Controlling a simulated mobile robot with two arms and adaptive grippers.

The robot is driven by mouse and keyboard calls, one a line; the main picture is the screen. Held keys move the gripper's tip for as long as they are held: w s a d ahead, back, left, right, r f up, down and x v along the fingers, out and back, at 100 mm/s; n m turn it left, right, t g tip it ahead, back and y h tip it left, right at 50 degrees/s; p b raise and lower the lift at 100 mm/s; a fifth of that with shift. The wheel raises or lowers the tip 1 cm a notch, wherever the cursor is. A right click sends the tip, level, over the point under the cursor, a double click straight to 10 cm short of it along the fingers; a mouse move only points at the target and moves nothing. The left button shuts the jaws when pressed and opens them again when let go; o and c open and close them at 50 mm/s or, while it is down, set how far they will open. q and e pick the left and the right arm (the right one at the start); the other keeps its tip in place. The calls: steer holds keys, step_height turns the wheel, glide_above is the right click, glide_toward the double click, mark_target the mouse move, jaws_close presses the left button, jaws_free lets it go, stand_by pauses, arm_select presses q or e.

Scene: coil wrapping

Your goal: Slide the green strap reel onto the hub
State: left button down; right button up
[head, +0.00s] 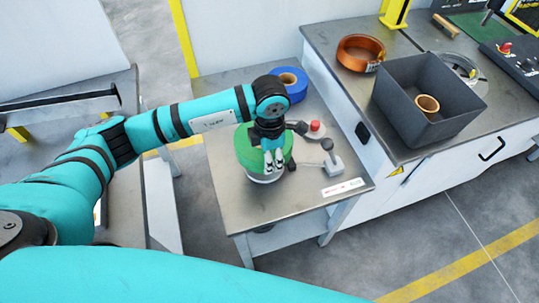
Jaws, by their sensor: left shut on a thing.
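The green strap reel (246,152) is at the small metal table, upright with its round face turned upward. My left gripper (274,161) comes down over it from above and is shut on its near right part. The gripper and wrist hide much of the reel's top. A pale round base (264,180) shows just under the reel's near edge. I cannot tell whether this is the hub or whether the reel is touching it. My right gripper is not in view.
The metal table (235,210) also holds a blue reel (296,88) at the back, a red button (315,127) and a small lever box (333,165). The bench on the right carries a copper coil (347,50) and a grey bin (400,85) with an orange-brown ring (428,103) inside.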

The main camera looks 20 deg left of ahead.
arm_select(q)
steer(key=shift+w+f+b, duration=0.1)
steer(key=shift+f+b, duration=2.65)
steer(key=shift+f, duration=0.3)
steer(key=c, duration=0.7)
jaws_free()
steer(key=r, duration=1.2)
steer(key=shift+s+d, duration=0.1)
steer(key=shift+s, duration=0.15)
steer(key=shift+f, duration=0.1)
